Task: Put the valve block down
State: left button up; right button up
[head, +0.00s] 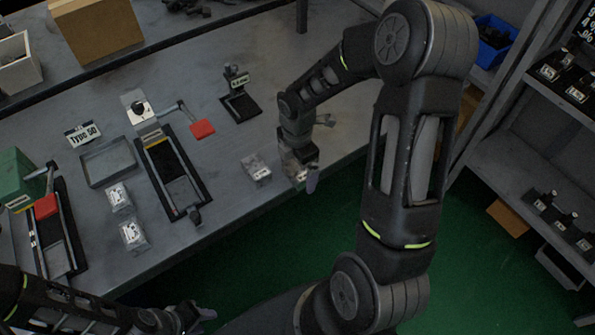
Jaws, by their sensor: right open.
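My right gripper (303,174) is low over the front edge of the grey workbench (225,205), its fingers open. A small grey valve block (294,169) is at these fingers, partly hidden by them; I cannot tell whether it touches them. A second valve block (257,169) stands on the bench just to the left of it. Two more valve blocks, one (119,198) behind the other (134,235), stand further left on the bench. My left gripper (193,316) is at the bottom of the view, in front of the bench and away from the blocks; its finger gap is unclear.
A long black fixture (168,172) with a red-ended lever (202,129) lies mid-bench. An empty grey tray (107,162) is left of it. A small black stand (239,103) is behind. Another fixture (57,232) is at far left. Shelves (510,175) stand at right.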

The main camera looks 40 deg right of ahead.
aim_at(298, 168)
dwell(0.3)
jog(key=c, duration=2.1)
notch_tip(298, 168, up, 10)
jog(key=shift+r+b, duration=0.1)
jog(key=shift+b, duration=0.4)
